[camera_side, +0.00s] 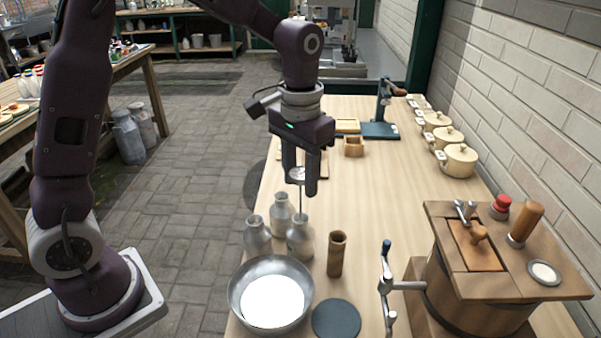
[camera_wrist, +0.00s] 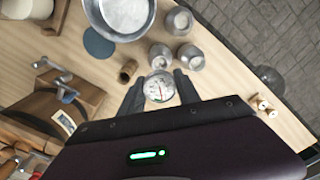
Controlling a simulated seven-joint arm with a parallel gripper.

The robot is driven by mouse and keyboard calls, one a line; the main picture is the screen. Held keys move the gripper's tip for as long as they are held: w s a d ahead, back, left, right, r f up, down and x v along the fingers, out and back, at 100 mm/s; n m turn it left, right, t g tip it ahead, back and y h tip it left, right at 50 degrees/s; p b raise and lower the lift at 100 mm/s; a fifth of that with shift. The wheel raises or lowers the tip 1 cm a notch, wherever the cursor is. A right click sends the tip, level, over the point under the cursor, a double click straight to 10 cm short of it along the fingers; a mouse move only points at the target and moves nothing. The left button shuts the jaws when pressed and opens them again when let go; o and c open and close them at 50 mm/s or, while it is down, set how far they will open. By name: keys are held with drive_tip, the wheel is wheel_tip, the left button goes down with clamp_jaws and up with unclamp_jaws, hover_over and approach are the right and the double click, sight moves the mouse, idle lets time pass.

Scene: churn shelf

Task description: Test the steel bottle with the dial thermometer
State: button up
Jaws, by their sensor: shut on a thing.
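My gripper (camera_side: 301,184) is shut on the dial thermometer (camera_side: 298,174), whose stem points down. In the wrist view its round white dial (camera_wrist: 159,87) sits between the fingertips. Three steel bottles stand close together below: a left one (camera_side: 257,237), a back one (camera_side: 282,209) and a right one (camera_side: 301,240). They also show in the wrist view, at the top (camera_wrist: 180,20), right (camera_wrist: 191,57) and nearest the dial (camera_wrist: 161,56). The stem's lower end is close to the right bottle's mouth in the side view; whether it is inside I cannot tell.
A steel bowl with white contents (camera_side: 236,301), a wooden cup (camera_side: 337,255) and a dark disc (camera_side: 336,319) are at the front. A wooden churn with a crank (camera_side: 470,285) stands right. Lidded pots (camera_side: 460,162) line the wall; a blue stand (camera_side: 381,130) is behind. The middle right is clear.

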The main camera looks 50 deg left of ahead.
sight(301, 219)
drive_tip(key=shift+f, duration=4.8)
drive_tip(key=o, duration=1)
drive_tip(key=c, duration=0.3)
drive_tip(key=shift+r, duration=2.6)
